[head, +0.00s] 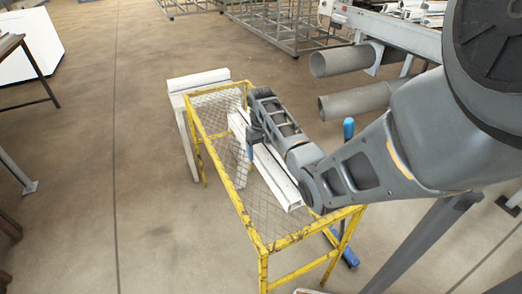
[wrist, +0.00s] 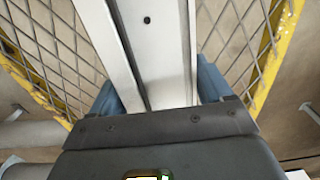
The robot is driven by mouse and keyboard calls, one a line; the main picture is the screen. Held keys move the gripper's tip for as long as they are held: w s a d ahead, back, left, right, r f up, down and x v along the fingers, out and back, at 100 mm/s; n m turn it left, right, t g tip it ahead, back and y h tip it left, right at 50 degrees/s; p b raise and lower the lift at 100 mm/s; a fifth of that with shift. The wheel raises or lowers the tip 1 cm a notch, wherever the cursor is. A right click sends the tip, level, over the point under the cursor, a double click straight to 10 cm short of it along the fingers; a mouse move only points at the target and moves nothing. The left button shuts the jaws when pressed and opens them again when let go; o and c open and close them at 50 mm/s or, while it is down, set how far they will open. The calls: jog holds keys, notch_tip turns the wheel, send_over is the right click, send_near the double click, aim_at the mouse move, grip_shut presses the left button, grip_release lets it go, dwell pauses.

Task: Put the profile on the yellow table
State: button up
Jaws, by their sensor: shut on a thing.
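The profile (head: 277,178) is a long pale metal bar with a channel. In the head view it lies lengthwise over the mesh top of the yellow table (head: 246,224); whether it touches the mesh, I cannot tell. My gripper (head: 252,150) is over the table, shut on the profile, with one blue finger showing. In the wrist view the profile (wrist: 163,45) runs away between the blue fingers of my gripper (wrist: 160,92), one on each side. The table's yellow rim (wrist: 278,50) and mesh show on both sides of it. My arm hides part of the profile and table.
A white trestle-like stand (head: 198,80) is just behind the table's far left end. Large grey pipes (head: 340,62) on a rack stick out at the back right. A blue upright post (head: 348,130) is right of the table.

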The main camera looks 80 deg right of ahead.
aim_at(261, 149)
jog(key=o, duration=1.5)
jog(key=shift+f, duration=0.1)
notch_tip(261, 149, up, 12)
jog(key=shift+r+b, duration=0.15)
jog(key=shift+b, duration=0.25)
